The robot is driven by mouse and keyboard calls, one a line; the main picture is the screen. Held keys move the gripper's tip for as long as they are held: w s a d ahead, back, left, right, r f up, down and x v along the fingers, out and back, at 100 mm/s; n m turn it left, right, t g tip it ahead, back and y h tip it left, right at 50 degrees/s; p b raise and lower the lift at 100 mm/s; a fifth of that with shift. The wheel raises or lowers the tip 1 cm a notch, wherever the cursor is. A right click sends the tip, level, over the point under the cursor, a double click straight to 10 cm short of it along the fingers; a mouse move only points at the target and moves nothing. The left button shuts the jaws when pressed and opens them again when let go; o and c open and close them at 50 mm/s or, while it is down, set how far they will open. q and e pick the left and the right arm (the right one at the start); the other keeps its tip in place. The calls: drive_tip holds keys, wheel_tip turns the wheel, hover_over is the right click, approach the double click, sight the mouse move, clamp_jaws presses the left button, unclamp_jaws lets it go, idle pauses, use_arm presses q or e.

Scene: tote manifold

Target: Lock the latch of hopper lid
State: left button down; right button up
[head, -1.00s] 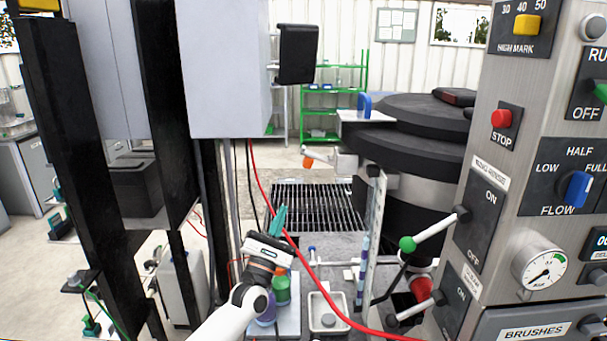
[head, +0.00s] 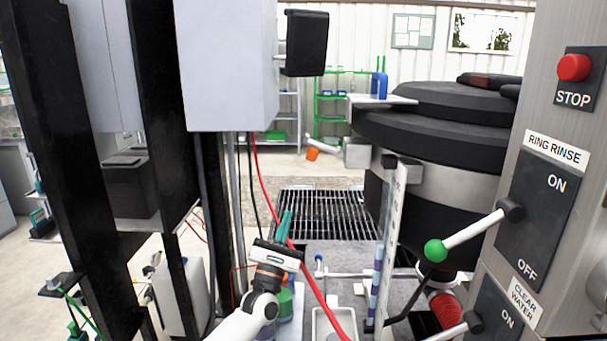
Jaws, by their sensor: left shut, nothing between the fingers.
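The black round lid (head: 450,108) sits closed on top of a drum with a pale band, at the right of the head view. A blue upright piece (head: 379,85) stands on a pale plate (head: 385,100) at the lid's left edge. It looks like a latch handle, but I cannot tell its locked state. My left gripper (head: 284,227) has teal fingers, shut and empty. In the picture it is well below and left of the blue piece, apart from it, in front of the floor grate. My right gripper is not in view.
A grey panel (head: 577,160) with a green-tipped lever (head: 435,250) fills the right side. A red hose (head: 258,175) hangs close to my left gripper. A grey box (head: 228,65) and black posts stand left. A floor grate (head: 325,212) lies beyond.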

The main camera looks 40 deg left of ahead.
use_arm(q)
drive_tip(key=s+d+r+p+x, duration=0.1)
drive_tip(key=p+x, duration=0.5)
drive_tip(key=x, duration=0.7)
drive_tip(key=shift+d+r, duration=0.4)
drive_tip(key=shift+d, duration=0.05)
drive_tip(key=shift+s+r+m, duration=0.1)
drive_tip(key=shift+s+m, duration=0.05)
drive_tip(key=shift+m, duration=0.15)
